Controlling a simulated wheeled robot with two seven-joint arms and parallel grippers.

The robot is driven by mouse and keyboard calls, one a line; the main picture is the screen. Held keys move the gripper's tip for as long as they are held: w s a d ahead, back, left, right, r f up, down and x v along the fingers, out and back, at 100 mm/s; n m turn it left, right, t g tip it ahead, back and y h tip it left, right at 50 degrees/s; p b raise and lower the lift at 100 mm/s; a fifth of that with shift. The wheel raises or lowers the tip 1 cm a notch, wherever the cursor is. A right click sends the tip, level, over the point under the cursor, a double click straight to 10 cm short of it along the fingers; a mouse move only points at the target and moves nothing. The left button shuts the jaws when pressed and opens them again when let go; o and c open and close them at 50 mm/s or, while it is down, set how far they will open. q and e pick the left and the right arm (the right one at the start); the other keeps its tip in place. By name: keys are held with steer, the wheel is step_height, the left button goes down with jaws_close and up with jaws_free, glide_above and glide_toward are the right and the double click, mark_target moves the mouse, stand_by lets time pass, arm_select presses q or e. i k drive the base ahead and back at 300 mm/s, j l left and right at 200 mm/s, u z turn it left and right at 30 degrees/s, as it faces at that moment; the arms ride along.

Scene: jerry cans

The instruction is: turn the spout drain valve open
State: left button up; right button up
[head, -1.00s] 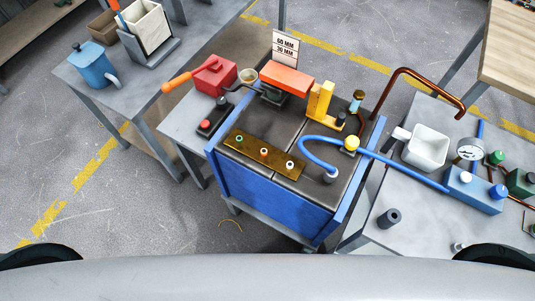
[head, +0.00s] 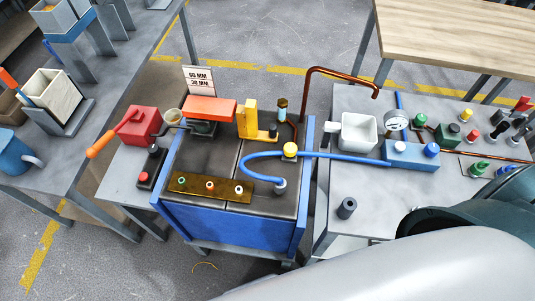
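A copper spout (head: 335,72) arches up behind the right bench and its open end points down near a white square cup (head: 358,133). I cannot tell which fitting is the spout drain valve. A yellow knob (head: 290,149) sits at the blue hose (head: 345,157) on the blue-sided bench. On the right bench, a blue block (head: 411,153) carries a gauge (head: 396,121) and a white-topped blue knob (head: 432,149). Neither gripper is in view.
A blue-sided bench (head: 225,222) holds a brass strip (head: 211,188), an orange block (head: 209,109) and a yellow bracket (head: 249,120). The right bench (head: 370,205) carries a dark cylinder (head: 347,208) and several coloured knobs at its right. A wooden table (head: 455,35) stands behind.

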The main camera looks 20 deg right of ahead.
mark_target(290, 149)
steer(key=k+j+z, duration=0.1)
steer(key=z, duration=0.35)
steer(key=k+j+z, duration=0.1)
steer(key=j+z, duration=0.15)
steer(key=z, duration=0.2)
steer(key=k+j+z, duration=0.1)
steer(key=z, duration=0.35)
